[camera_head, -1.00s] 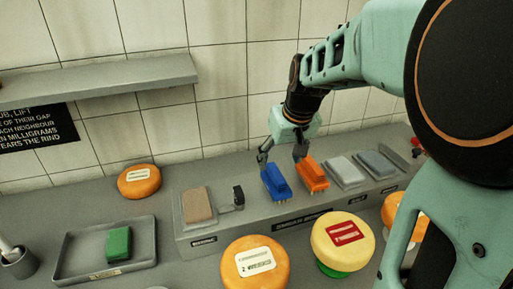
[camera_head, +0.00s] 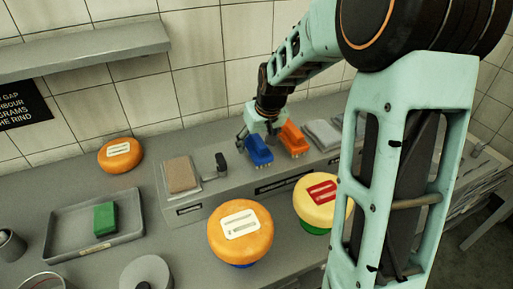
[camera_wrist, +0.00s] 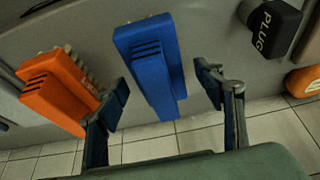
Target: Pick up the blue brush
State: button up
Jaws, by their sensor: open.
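The blue brush (camera_head: 258,152) lies on the grey raised ledge, just left of the orange brush (camera_head: 293,139). My gripper (camera_head: 261,138) is open above it, with its fingers pointing down around it. In the wrist view, the blue brush (camera_wrist: 148,62) lies between the two spread fingers of my gripper (camera_wrist: 165,92). A gap shows on its right side, and the left finger is closer to it, between it and the orange brush (camera_wrist: 55,92). I cannot tell how deep the fingertips reach.
A black block marked PLUG (camera_wrist: 270,24) stands on the ledge, beside a tan block (camera_head: 181,174). Grey blocks (camera_head: 322,134) lie beyond the orange brush. Cheese wheels (camera_head: 240,233) stand in front. A tray (camera_head: 70,249) at left holds a green block (camera_head: 105,219).

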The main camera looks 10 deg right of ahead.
jog(key=c, duration=1.4)
jog(key=shift+r, duration=0.1)
